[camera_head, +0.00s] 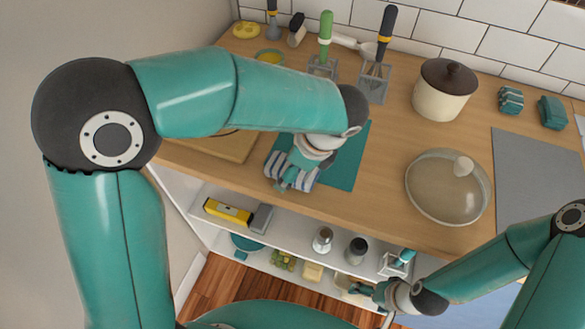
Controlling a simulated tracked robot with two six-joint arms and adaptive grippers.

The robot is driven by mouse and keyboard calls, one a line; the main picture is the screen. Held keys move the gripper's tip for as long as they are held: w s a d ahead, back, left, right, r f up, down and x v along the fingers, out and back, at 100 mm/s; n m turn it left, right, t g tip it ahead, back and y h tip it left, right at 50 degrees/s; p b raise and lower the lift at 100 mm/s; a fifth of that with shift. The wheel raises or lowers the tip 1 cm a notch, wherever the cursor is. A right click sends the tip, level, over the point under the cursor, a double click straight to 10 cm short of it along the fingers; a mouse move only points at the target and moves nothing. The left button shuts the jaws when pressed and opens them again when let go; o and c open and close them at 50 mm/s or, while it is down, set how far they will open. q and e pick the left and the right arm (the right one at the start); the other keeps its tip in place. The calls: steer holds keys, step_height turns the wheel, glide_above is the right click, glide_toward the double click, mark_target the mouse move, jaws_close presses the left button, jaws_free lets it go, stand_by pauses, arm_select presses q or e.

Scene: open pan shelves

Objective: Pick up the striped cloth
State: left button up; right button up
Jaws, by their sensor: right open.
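The striped cloth (304,183), white and blue, lies at the front edge of the wooden counter, beside a flat teal cloth or mat (345,165). My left gripper (285,181) is right over the striped cloth and hides part of it. Its fingers are small and partly covered by its own wrist, so I cannot tell whether they hold the fabric. My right gripper (362,289) is open at the lower right, in front of the open shelves and well away from the cloth.
A cream pot (441,95) and a glass-lidded pan (437,204) stand on the counter (385,165) to the right. Utensil holders (373,88) stand at the back. A cutting board (222,146) lies left, behind my arm. Shelves below hold a yellow box (228,211) and shakers (322,240).

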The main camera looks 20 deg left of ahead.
arm_select(q)
steer(key=shift+f, duration=0.25)
stand_by(0.4)
steer(key=c, duration=1.2)
steer(key=shift+r, duration=0.2)
steer(key=shift+c, duration=0.2)
step_height(320, 180, up, 20)
steer(key=p, duration=0.2)
steer(key=shift+r, duration=0.1)
steer(key=o, duration=0.4)
steer(key=shift+c, duration=1.3)
